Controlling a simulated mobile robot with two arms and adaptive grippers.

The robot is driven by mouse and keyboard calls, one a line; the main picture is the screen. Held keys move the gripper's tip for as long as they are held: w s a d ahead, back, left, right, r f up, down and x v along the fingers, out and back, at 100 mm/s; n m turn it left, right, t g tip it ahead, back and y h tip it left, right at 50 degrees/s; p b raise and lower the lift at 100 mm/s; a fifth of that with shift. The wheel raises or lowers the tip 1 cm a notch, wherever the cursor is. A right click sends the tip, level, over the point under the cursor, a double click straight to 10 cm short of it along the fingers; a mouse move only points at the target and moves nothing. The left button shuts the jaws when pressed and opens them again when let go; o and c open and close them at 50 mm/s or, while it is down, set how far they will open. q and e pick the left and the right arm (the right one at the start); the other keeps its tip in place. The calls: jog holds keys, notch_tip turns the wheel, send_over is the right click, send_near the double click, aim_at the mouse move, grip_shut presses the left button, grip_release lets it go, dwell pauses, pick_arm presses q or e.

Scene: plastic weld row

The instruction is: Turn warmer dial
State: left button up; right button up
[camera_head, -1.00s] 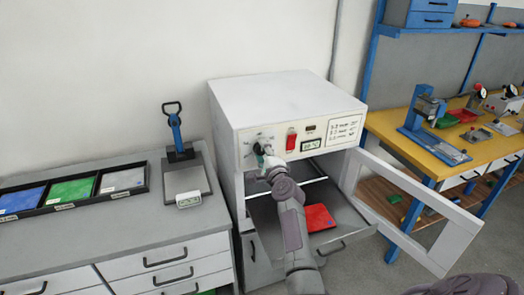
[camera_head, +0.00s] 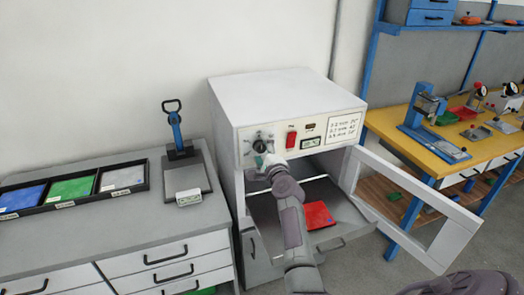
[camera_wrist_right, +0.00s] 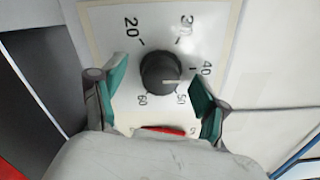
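The warmer (camera_head: 285,90) is a white box with its door open to the right. Its dark round dial (camera_head: 259,146) sits at the left of the front panel. In the right wrist view the dial (camera_wrist_right: 160,72) has a pale pointer line aimed between 40 and 50. My right gripper (camera_head: 265,161) is just below and in front of the dial. In the wrist view its green-padded fingers (camera_wrist_right: 157,78) are spread on both sides of the dial, with gaps showing. My left gripper is not in view.
A red switch (camera_head: 291,140), a small display (camera_head: 310,142) and a label card (camera_head: 343,128) are on the panel. A red piece (camera_head: 318,215) lies inside the warmer. The open door (camera_head: 425,210) juts out right. A grey counter (camera_head: 110,235) stands left.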

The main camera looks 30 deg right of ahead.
jog(key=shift+s, duration=0.1)
jog(key=v, duration=1.2)
jog(key=shift+a, duration=0.1)
jog(key=a+f+n+g+y, duration=0.1)
jog(key=a+f+n+g, duration=0.2)
jog(key=f, duration=0.6)
jog(key=a+f+n+g+y, duration=0.1)
jog(key=a+f+n+y, duration=0.3)
jog(key=f, duration=0.6)
jog(key=s+a+f+n+g, duration=0.35)
jog(key=s+f, duration=0.25)
jog(key=f, duration=0.4)
jog(key=s+a+f+n+g, duration=0.2)
jog(key=s+a+f+n, duration=0.25)
jog(key=s+f, duration=0.4)
jog(key=s+f+n+g, duration=0.2)
jog(key=s+f+n, duration=0.2)
jog(key=s, duration=0.7)
jog(key=s+a+f+n+g, duration=0.1)
jog(key=s+f+n, duration=0.3)
jog(key=s+f, duration=0.5)
jog(key=s+f+n+g+h, duration=0.1)
jog(key=s+f+n+g, duration=0.3)
jog(key=s, duration=1.1)
notch_tip(320, 180, down, 3)
jog(key=shift+a+r, duration=0.2)
jog(key=shift+r, duration=0.05)
